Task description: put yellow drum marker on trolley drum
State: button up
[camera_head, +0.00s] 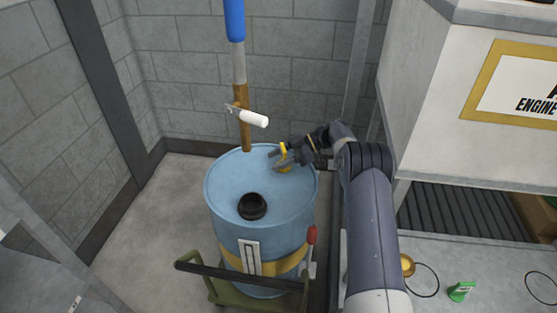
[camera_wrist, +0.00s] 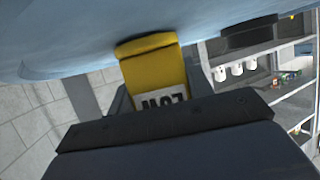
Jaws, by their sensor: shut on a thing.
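The yellow drum marker (camera_wrist: 155,72) is in my gripper, with a white label whose dark letters appear upside down. In the head view the marker (camera_head: 284,149) shows as small yellow parts between the dark fingers. My gripper (camera_head: 286,158) is shut on it, at the right back part of the blue drum's top. The trolley drum (camera_head: 228,180) stands upright on a green trolley (camera_head: 228,290). In the wrist view the marker's far end meets the drum's blue surface (camera_wrist: 70,40); I cannot tell whether it rests there.
A black cap (camera_head: 252,206) sits on the drum top's front. A pump tube (camera_head: 240,95) with a white handle (camera_head: 252,118) rises behind. A green tag (camera_head: 461,291) and a gold piece (camera_head: 406,264) lie at right. A white cabinet (camera_head: 430,85) stands at right.

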jog(key=shift+f, duration=0.15)
jog(key=o, duration=1)
jog(key=shift+c, duration=0.2)
jog(key=shift+r, duration=0.2)
jog(key=shift+w+d+r, duration=0.1)
jog(key=shift+d+r, duration=0.05)
jog(key=shift+d, duration=0.2)
jog(key=p+v, duration=0.1)
jog(key=v, duration=1)
jog(key=shift+d, duration=0.1)
